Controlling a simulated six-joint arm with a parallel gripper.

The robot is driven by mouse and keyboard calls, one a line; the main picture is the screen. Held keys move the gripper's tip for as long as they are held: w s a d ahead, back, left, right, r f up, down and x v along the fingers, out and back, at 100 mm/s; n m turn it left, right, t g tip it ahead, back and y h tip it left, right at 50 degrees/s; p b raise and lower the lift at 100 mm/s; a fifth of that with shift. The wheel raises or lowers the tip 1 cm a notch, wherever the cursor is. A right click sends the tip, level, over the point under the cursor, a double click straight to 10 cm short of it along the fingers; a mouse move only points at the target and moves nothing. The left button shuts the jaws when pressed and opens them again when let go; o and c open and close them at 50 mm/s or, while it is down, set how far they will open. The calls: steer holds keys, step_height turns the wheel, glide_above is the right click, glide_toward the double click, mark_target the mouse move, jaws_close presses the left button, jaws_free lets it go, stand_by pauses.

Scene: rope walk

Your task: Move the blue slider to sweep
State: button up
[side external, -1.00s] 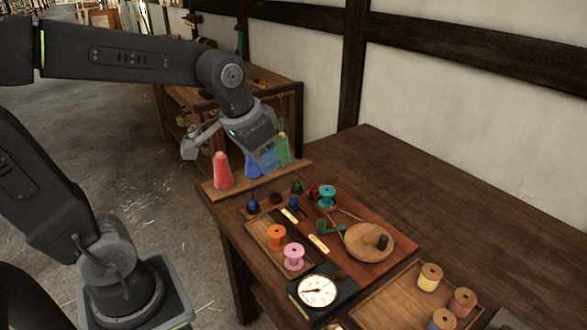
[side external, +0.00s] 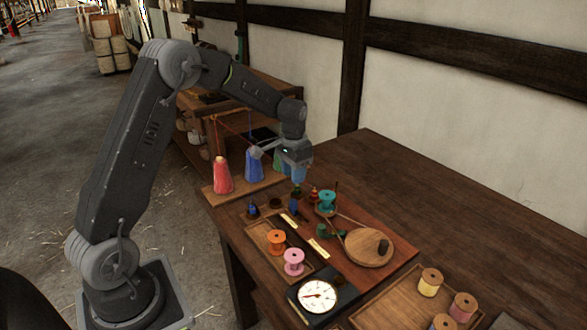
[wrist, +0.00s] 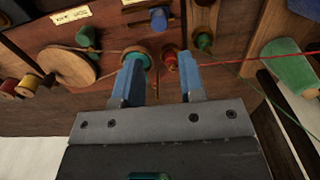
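A small blue peg-like piece, which I take for the blue slider (side external: 293,205), stands on the wooden board beside a pale label strip (side external: 290,216). It also shows in the wrist view (wrist: 158,19) near the top edge, beyond my fingers. The label's writing is too small to read. My gripper (side external: 298,175) hangs over the far edge of the board, above and behind the blue piece. In the wrist view its two blue fingers (wrist: 160,77) are apart with nothing between them. A teal spool (wrist: 137,58) and a red peg (wrist: 170,58) lie below the fingers.
Red (side external: 222,175) and blue (side external: 254,166) cones stand behind the board. A green piece (side external: 325,231), a round wooden disc (side external: 368,248), orange (side external: 276,241) and pink (side external: 294,262) spools and a dial (side external: 319,296) crowd the board.

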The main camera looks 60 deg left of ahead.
mark_target(294, 202)
step_height(294, 202, down, 10)
steer(key=shift+r, duration=0.1)
stand_by(0.4)
steer(key=shift+d, duration=0.15)
stand_by(0.3)
steer(key=shift+d, duration=2.1)
steer(key=shift+a, duration=0.3)
step_height(294, 202, up, 7)
steer(key=shift+r, duration=0.1)
